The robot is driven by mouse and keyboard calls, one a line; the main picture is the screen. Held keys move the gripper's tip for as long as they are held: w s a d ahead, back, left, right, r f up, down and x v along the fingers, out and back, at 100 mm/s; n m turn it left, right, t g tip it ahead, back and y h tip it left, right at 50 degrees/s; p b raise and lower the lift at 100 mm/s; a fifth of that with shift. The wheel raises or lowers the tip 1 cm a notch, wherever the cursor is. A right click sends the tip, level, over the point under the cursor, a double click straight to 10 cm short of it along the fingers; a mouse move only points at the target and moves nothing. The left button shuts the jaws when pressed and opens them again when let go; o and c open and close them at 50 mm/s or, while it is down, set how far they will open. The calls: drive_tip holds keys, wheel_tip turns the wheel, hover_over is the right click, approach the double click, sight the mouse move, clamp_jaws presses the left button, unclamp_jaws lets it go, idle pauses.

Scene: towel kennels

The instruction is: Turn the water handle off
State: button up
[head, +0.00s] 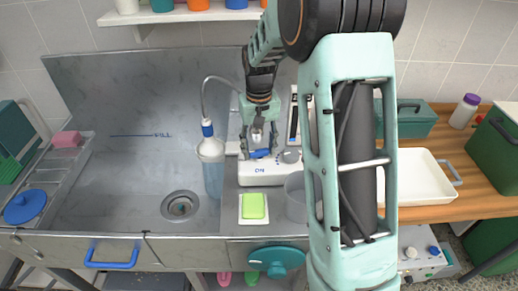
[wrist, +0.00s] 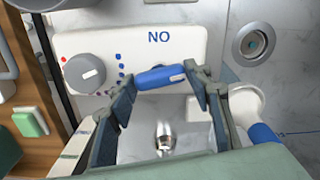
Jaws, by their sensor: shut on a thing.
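The blue water handle (head: 259,154) sits on a white control box (head: 262,178) marked with blue letters at the right edge of the sink. My gripper (head: 261,150) reaches down from above, its fingers closed on the handle. In the wrist view the handle (wrist: 160,76) lies nearly crosswise, slightly tilted, between the two fingertips (wrist: 163,80). A grey round knob (wrist: 88,73) with a white mark and an arc of dots is next to the handle. My fingers partly hide the handle's mount.
A curved spout (head: 204,105) stands beside a clear vessel with bluish contents (head: 213,172). The steel sink (head: 110,190) with a drain (head: 180,206) is to the left.

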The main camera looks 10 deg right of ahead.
sight(259, 150)
drive_tip(key=shift+m, duration=1.2)
drive_tip(key=o, duration=1.2)
drive_tip(key=shift+c, duration=0.2)
drive_tip(key=shift+r, duration=0.15)
wheel_tip(259, 150, up, 12)
